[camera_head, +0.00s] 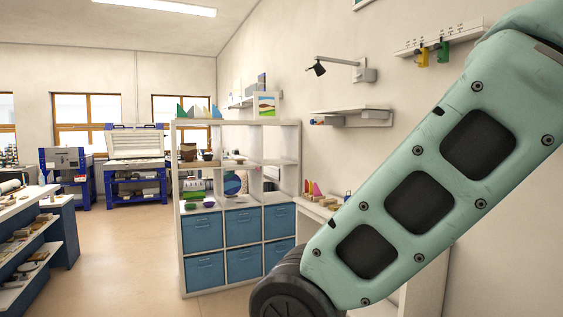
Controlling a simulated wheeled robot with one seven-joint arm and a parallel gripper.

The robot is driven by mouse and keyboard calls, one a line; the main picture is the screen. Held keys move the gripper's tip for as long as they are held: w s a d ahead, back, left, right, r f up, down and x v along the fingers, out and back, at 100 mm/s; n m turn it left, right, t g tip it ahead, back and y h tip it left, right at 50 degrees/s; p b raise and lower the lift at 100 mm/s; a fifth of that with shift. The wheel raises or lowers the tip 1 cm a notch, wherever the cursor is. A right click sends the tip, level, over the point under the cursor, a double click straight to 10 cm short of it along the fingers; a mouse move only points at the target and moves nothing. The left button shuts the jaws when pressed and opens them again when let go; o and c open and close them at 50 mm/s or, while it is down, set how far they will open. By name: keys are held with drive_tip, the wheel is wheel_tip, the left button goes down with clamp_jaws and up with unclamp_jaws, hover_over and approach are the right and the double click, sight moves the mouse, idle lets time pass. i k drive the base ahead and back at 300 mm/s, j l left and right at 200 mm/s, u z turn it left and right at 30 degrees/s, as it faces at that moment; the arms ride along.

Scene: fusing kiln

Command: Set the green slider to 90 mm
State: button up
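A white rail with small scale marks (462,35) is mounted on the wall at the upper right. A green slider (443,53) hangs from its lower edge, just right of a yellow slider (422,57). The numbers on the scale are too small to read, so I cannot tell the green slider's setting. My pale green arm link crosses the right side of the view, below and right of the rail. My gripper is out of view.
A white shelf unit (239,124) with blue bins (203,232) stands in the middle. A wall lamp (340,64) and a small wall shelf (352,112) are left of the rail. A kiln (134,143) stands at the back. The floor (125,255) at left is clear.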

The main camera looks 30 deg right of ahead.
sight(442, 48)
drive_tip(key=i+u, duration=0.4)
drive_tip(key=i, duration=1.4)
drive_tip(key=i+l+z, duration=0.1)
drive_tip(key=i+z, duration=0.55)
drive_tip(key=z, duration=0.15)
drive_tip(key=i+j+z, duration=0.1)
drive_tip(key=i+z, duration=0.3)
drive_tip(key=i+j+z, duration=0.2)
drive_tip(key=z, duration=0.2)
drive_tip(key=i, duration=0.1)
